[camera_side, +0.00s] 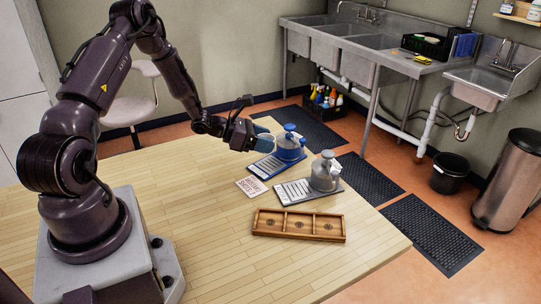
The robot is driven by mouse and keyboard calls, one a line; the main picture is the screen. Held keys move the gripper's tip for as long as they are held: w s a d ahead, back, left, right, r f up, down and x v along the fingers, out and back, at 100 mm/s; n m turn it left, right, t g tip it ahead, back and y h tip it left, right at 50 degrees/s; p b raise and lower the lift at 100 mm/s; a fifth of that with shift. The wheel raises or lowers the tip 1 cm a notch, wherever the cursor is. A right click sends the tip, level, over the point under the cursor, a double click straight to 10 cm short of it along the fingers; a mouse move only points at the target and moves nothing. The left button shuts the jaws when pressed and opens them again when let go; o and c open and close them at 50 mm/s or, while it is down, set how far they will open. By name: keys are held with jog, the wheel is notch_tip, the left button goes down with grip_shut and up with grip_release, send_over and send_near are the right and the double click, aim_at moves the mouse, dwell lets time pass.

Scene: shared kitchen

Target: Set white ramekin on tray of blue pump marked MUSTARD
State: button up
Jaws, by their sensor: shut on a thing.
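The blue pump (289,147) stands upright on its blue tray (265,171), towards the far side of the wooden table. The front of this tray has a pale, lined panel. Its lettering is too small to read. My gripper (267,141) is just left of the blue pump, low over the tray's far left side. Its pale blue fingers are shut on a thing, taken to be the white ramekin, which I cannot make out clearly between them. No white ramekin shows elsewhere on the table. I cannot tell whether the held thing touches the tray.
A grey pump (324,171) stands on a grey tray (297,194) nearer the camera. A printed card (251,187) lies left of it. A wooden three-compartment box (298,225) sits in front. The left part of the table (190,205) is clear.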

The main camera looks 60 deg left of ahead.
aim_at(271, 164)
jog(key=w+f, duration=0.1)
jog(key=w+a+f, duration=0.1)
jog(key=f, duration=0.1)
jog(key=shift+w+a+f, duration=0.15)
jog(key=shift+w+f, duration=0.15)
jog(key=shift+w, duration=0.05)
notch_tip(271, 164, down, 3)
jog(key=shift+f, duration=0.2)
jog(key=shift+w, duration=0.1)
jog(key=o, duration=0.9)
